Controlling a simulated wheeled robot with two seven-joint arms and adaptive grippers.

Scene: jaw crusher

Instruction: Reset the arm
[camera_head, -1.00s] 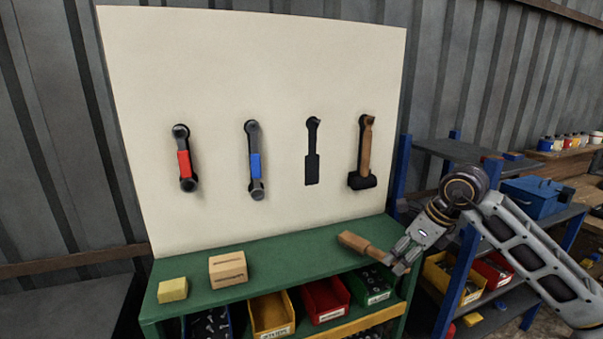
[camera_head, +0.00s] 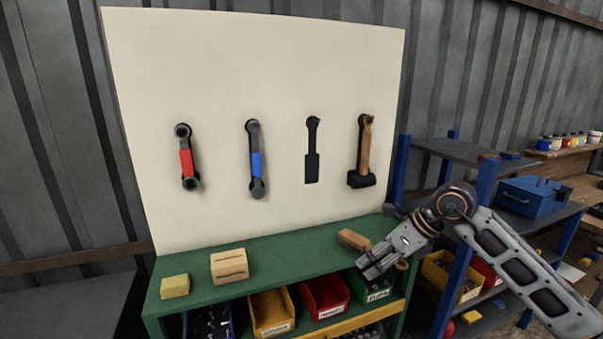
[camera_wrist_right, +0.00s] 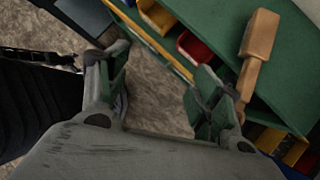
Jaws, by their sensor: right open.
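My right arm comes in from the right in the head view. Its gripper (camera_head: 368,268) is in front of the right end of the green workbench (camera_head: 295,254) and overlaps its front edge in the picture. In the right wrist view the gripper (camera_wrist_right: 155,88) is open, its two fingers well apart with bare ground between them. A wooden tool (camera_head: 352,239) lies on the bench just behind the gripper and is partly hidden by it. In the right wrist view the wooden tool (camera_wrist_right: 258,48) lies on the green bench, outside the right finger. My left gripper is not in view.
A pale board (camera_head: 270,60) holds a red-handled wrench (camera_head: 186,160), a blue-handled wrench (camera_head: 256,163), a hammer (camera_head: 364,150) and a dark tool shape (camera_head: 312,155). A wooden block (camera_head: 229,266) and yellow block (camera_head: 175,286) sit on the bench. A blue-posted shelf (camera_head: 484,185) stands right.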

